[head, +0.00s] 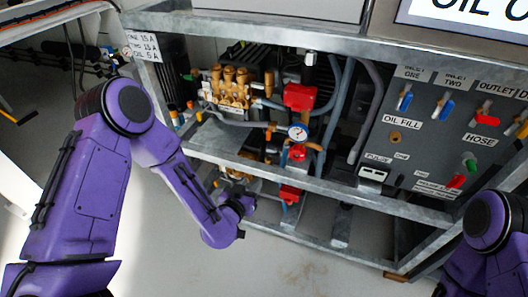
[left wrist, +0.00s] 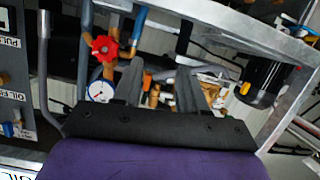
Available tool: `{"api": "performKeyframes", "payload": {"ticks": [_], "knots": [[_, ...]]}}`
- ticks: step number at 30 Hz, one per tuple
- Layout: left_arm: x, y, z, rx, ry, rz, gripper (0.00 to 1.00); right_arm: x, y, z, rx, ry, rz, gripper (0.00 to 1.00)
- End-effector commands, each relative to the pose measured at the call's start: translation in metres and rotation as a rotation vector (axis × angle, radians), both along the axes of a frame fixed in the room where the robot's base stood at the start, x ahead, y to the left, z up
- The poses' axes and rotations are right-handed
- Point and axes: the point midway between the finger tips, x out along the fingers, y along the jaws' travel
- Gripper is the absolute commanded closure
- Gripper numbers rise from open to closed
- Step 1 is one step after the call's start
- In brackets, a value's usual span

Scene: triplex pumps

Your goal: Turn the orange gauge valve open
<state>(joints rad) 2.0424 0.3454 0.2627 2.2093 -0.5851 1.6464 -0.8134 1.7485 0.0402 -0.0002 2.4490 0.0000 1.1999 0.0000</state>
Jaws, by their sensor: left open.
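A round white-faced gauge (head: 298,132) stands in the middle of the pump frame. Just below it in the head view is a red-orange valve handwheel (head: 297,153), which I take as the gauge valve. In the left wrist view the handwheel (left wrist: 104,48) and gauge (left wrist: 101,90) show left of my fingers. My left gripper (head: 243,204) is at the frame's lower front, left of and lower than the valve. In the wrist view its fingers (left wrist: 158,78) are apart with nothing held between them. My right arm shows at the lower right, but its gripper is out of view.
Metal frame rails (head: 330,185) run across the front. A larger red part (head: 300,97) is above the gauge, another red part (head: 290,194) below. Brass pump fittings (head: 230,88) are to the left. A grey labelled panel (head: 440,130) with coloured valve handles is right.

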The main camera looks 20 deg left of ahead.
Motion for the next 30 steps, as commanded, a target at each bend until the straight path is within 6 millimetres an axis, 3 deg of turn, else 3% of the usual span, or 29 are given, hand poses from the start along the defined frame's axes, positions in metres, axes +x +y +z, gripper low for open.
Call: {"api": "performKeyframes", "payload": {"ticks": [1, 3, 6, 18, 23, 30], "knots": [[0.024, -0.001, 0.015, 0.024, -0.124, -0.005, 0.58, 0.0, 0.0, -0.022, 0.0, 0.0, 0.0, 0.57], [0.043, -0.001, 0.044, 0.064, -0.24, -0.01, 0.58, 0.0, 0.0, -0.026, 0.0, 0.0, 0.0, 0.57], [0.059, -0.002, 0.064, 0.09, -0.302, -0.011, 0.58, 0.0, 0.0, -0.025, 0.0, 0.0, 0.0, 0.57], [0.139, -0.005, 0.064, 0.092, -0.297, -0.012, 0.58, 0.0, 0.0, -0.022, 0.0, -0.001, 0.0, 0.57], [0.154, -0.006, 0.064, 0.091, -0.295, -0.014, 0.58, 0.0, 0.0, -0.022, 0.001, -0.001, 0.0, 0.57], [0.155, -0.006, 0.064, 0.091, -0.293, -0.015, 0.58, 0.0, 0.0, -0.022, 0.001, -0.001, 0.0, 0.57]]}}
